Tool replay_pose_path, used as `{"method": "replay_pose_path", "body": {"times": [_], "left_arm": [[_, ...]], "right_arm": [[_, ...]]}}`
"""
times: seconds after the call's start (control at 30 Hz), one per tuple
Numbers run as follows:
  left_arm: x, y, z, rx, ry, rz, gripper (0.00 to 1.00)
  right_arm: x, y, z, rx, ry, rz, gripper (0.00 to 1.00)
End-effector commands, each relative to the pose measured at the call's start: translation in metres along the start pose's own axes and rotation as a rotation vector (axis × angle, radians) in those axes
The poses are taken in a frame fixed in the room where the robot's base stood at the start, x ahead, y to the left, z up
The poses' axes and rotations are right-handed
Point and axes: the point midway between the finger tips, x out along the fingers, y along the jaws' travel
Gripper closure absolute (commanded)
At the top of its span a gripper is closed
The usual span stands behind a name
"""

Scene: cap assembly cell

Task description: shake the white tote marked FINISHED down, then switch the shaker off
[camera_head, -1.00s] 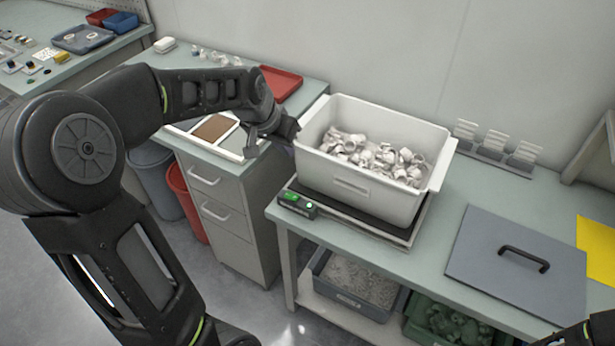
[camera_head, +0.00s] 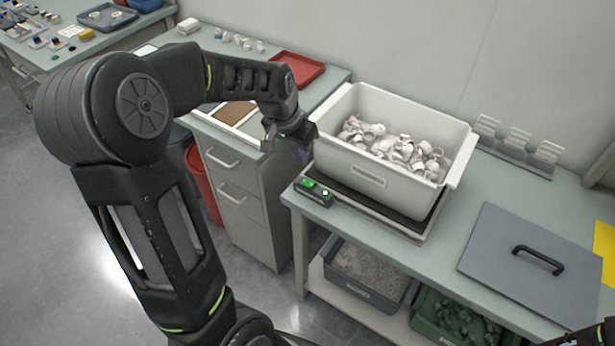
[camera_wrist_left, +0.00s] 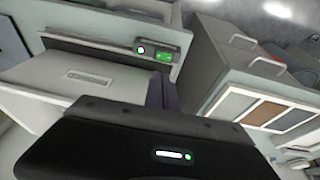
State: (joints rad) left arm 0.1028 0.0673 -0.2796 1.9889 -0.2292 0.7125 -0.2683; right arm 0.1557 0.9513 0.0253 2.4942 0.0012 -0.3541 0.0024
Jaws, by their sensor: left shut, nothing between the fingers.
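The white tote (camera_head: 365,180) stands upright on the shaker's dark plate (camera_head: 408,226), holding many small white caps or fittings. Its front label is too small to read. The shaker's control box (camera_head: 313,191), with a lit green part and a small white light, is at the plate's front left corner. My left gripper (camera_head: 301,152) is shut and empty, beside the tote's left end and above the control box. In the left wrist view, the shut fingers (camera_wrist_left: 161,92) point between the tote (camera_wrist_left: 60,88) and the drawer cabinet, with the control box (camera_wrist_left: 158,53) beyond.
A grey lid with a black handle (camera_head: 530,258) lies right of the shaker. White racks (camera_head: 518,146) stand behind. A drawer cabinet (camera_head: 240,205) and red bin (camera_head: 200,182) are left. Bins of grey (camera_head: 368,268) and green (camera_head: 450,318) sit on the lower shelf.

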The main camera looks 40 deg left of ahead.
Motion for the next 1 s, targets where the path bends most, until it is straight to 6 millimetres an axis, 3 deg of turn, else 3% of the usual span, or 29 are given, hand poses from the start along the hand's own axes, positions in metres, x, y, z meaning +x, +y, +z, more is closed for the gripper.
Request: {"method": "replay_pose_path", "body": {"times": [0.3,0.5,1.0], "left_arm": [[0.065,0.0,0.002,0.0,-0.007,0.0,1.0],[0.091,0.002,0.009,0.0,-0.004,0.0,1.0],[0.102,0.003,0.012,0.001,0.0,0.0,1.0]], "right_arm": [[-0.007,-0.002,0.001,0.002,-0.002,0.002,0.51],[-0.011,-0.003,0.002,0.003,-0.003,0.004,0.51],[-0.011,-0.003,0.002,0.003,-0.004,0.004,0.51]]}}
